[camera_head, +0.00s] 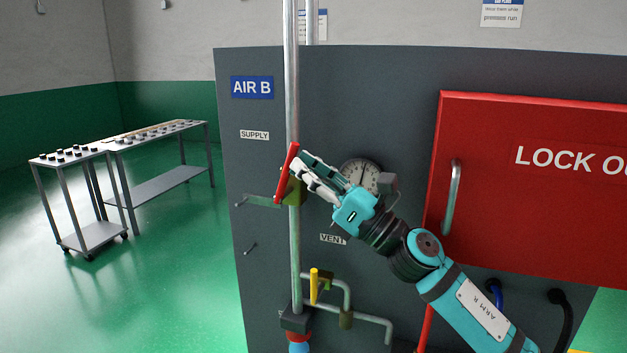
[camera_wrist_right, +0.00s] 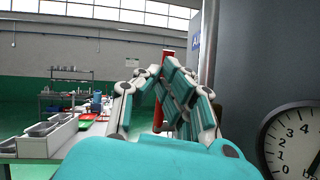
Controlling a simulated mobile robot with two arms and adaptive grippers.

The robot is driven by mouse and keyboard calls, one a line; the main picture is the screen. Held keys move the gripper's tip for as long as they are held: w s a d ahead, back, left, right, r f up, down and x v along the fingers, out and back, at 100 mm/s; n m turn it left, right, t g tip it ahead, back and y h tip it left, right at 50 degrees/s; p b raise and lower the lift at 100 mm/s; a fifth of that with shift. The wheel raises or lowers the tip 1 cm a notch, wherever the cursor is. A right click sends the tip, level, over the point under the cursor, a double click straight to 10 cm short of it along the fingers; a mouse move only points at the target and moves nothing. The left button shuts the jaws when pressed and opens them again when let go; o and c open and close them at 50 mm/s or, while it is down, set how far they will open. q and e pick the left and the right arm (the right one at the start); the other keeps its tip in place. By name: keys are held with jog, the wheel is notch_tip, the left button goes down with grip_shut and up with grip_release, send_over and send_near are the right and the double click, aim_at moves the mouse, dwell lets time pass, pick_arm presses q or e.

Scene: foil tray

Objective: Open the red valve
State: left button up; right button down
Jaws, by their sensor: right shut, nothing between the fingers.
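The red valve handle (camera_head: 285,176) is on the vertical grey pipe (camera_head: 292,90), beside the "SUPPLY" label. It stands nearly upright, close to the line of the pipe and tilted a little, with its top leaning right. A brass-coloured valve body (camera_head: 297,192) shows behind it. My right gripper (camera_head: 299,162) is shut and empty, its fingertips right beside the handle's upper part on the right. I cannot tell whether they touch it. In the right wrist view the red handle (camera_wrist_right: 167,54) shows just beyond the closed fingertips (camera_wrist_right: 160,76), which partly hide it. My left gripper is not in view.
A pressure gauge (camera_head: 361,174) sits on the dark panel (camera_head: 262,130), partly behind my right gripper. A yellow handle (camera_head: 314,286) is on lower piping. A red lockout cabinet (camera_head: 520,210) stands to the right. Grey tables (camera_head: 160,185) are at the left, with open green floor around.

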jog(key=shift+w+a+r, duration=0.15)
jog(key=shift+a+r, duration=0.2)
jog(key=shift+a, duration=0.05)
dwell(0.5)
jog(key=v, duration=1.2)
